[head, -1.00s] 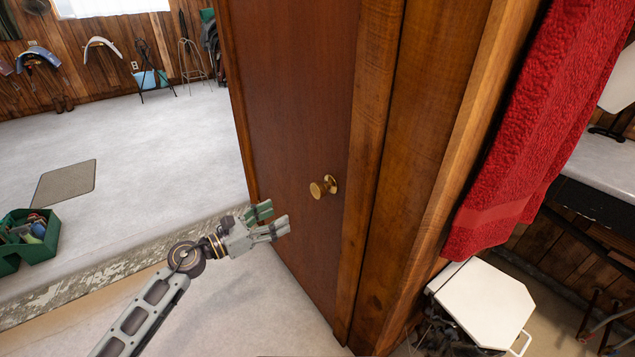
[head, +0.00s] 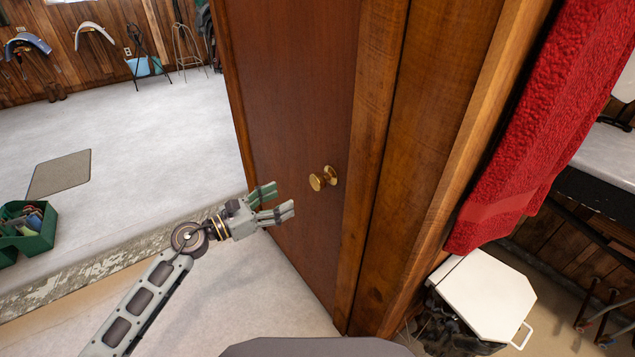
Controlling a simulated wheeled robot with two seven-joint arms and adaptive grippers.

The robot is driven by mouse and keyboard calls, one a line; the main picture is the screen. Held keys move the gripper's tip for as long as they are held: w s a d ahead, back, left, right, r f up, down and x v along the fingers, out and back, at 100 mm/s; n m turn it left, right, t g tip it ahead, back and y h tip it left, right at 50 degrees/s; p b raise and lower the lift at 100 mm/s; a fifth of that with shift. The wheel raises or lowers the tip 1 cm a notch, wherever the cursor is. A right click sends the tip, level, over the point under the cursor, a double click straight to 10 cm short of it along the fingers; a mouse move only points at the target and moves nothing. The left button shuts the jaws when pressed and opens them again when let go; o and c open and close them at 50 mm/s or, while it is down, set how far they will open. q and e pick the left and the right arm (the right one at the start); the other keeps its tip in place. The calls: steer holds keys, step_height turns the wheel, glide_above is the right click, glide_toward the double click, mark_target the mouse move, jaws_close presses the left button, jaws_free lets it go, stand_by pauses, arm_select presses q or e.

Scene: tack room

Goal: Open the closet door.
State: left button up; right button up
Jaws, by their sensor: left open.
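The closet door (head: 290,120) is a reddish-brown wooden panel in the middle of the head view, and it looks shut against its frame on the right. A round brass knob (head: 322,178) sticks out near its right edge. My left gripper (head: 284,200) is open and empty, a little left of and below the knob in the picture. Its fingers point toward the knob and appear apart from it. My right gripper is not in view.
A red towel (head: 525,130) hangs right of the wooden frame (head: 425,130). Below it stands a white-topped bin (head: 485,297). A green tote (head: 28,230) and a floor mat (head: 60,174) lie at left. The pale floor (head: 130,120) is largely clear.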

mark_target(314, 184)
arm_select(q)
steer(key=x, duration=1.1)
steer(key=shift+p, duration=0.35)
steer(key=shift+x, duration=1)
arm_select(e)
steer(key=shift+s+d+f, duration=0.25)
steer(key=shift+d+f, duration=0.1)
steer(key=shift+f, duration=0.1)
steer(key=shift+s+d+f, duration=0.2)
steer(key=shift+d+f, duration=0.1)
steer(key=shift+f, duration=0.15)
arm_select(q)
steer(key=shift+c, duration=0.2)
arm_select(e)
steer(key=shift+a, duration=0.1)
arm_select(q)
steer(key=c, duration=1.4)
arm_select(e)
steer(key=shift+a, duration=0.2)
